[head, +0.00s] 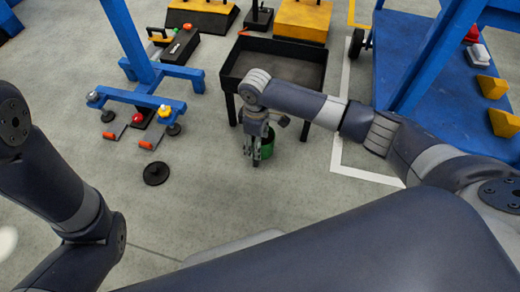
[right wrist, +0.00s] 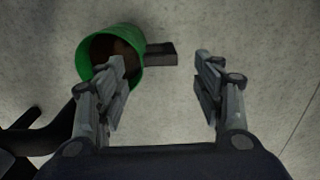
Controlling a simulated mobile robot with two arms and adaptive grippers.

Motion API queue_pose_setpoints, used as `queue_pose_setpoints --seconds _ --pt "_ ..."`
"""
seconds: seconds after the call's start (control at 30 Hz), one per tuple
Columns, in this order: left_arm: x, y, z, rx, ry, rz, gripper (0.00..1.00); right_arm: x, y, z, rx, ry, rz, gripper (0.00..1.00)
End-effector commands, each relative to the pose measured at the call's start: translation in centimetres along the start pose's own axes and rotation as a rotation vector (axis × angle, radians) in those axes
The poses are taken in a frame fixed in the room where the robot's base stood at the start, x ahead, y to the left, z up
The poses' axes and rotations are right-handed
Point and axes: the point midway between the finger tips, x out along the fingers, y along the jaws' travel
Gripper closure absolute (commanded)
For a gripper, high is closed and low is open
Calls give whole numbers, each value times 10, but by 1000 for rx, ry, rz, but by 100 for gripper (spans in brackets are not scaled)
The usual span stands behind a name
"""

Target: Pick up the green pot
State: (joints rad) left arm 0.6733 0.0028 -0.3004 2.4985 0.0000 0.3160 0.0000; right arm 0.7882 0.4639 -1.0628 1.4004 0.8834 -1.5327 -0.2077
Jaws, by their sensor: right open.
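The green pot (head: 268,149) stands on the grey floor in front of the black tray table, partly hidden behind my right gripper in the head view. The right wrist view shows its green rim (right wrist: 137,76) and brown inside, at upper left. My right gripper (head: 256,162) points down beside the pot. In the right wrist view this gripper (right wrist: 160,75) is open, with nothing between its fingers. Its left finger overlaps the pot's opening; I cannot tell whether they touch. My left arm shows at the left, but its gripper is out of view.
A black tray table (head: 229,82) stands just behind the pot. A dark block (right wrist: 160,54) is close beside the pot. A blue wheeled frame (head: 140,98) stands left, a blue platform (head: 440,110) right. A black disc (head: 156,174) lies on otherwise clear floor at left.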

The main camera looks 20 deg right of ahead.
Motion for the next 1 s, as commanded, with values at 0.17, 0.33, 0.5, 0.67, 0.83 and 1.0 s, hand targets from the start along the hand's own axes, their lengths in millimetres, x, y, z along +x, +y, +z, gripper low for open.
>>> queue_pose_setpoints --seconds 0.17,0.33,0.5,0.67,0.83,1.0 --pt "-17 6 -12 2 14 5 100 33 0 0 1 -1 -1 38" --pt "-24 7 -14 2 13 5 100 43 -1 0 0 1 -1 38" --pt "-33 9 -16 2 13 5 100 55 -1 0 0 0 -1 38" --pt "-51 12 -23 2 14 5 100 78 -1 0 0 -1 -1 38" --pt "-63 15 -27 2 14 6 100 95 0 0 0 1 0 38" --pt "-62 15 -26 2 14 6 100 94 0 0 0 1 0 38"
